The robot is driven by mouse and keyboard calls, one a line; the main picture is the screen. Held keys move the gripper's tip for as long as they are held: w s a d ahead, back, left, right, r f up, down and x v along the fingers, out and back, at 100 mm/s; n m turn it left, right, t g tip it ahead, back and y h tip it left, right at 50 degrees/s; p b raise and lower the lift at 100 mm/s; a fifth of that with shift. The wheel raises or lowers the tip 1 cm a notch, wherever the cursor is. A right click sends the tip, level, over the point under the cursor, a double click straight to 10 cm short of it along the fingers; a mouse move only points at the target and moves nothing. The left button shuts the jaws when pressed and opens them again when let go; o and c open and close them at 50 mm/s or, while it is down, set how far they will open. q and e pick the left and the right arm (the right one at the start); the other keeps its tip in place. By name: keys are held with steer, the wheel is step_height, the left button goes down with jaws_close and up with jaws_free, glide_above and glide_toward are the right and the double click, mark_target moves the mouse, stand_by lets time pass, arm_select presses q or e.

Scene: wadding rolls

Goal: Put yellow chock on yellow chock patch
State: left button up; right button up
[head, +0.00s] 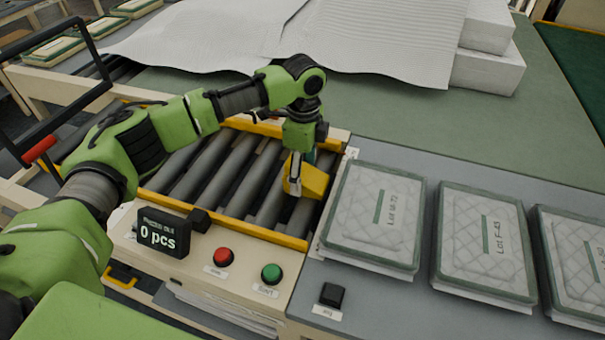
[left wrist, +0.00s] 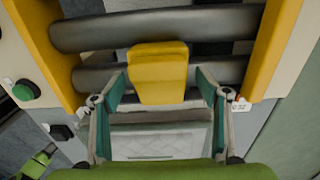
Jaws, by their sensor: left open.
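The yellow chock (head: 315,182) rests on the grey rollers at the right end of the roller bed. It also shows in the left wrist view (left wrist: 158,70). My left gripper (head: 296,178) points down at the chock. In the left wrist view its two green-padded fingers (left wrist: 160,88) are open, one to each side of the chock's near end. Contact with the chock cannot be told. I cannot make out a yellow chock patch in either view. My right gripper is not in view.
The roller bed (head: 225,175) has yellow side rails. A counter display (head: 160,233), a red button (head: 223,257) and a green button (head: 271,273) sit in front. Quilted packs (head: 375,215) lie on the grey table at right. White wadding (head: 370,40) covers the back.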

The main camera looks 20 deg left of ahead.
arm_select(q)
steer(key=shift+f, duration=0.8)
steer(key=c, duration=1.5)
steer(key=shift+d+r, duration=0.1)
steer(key=shift+c, duration=0.7)
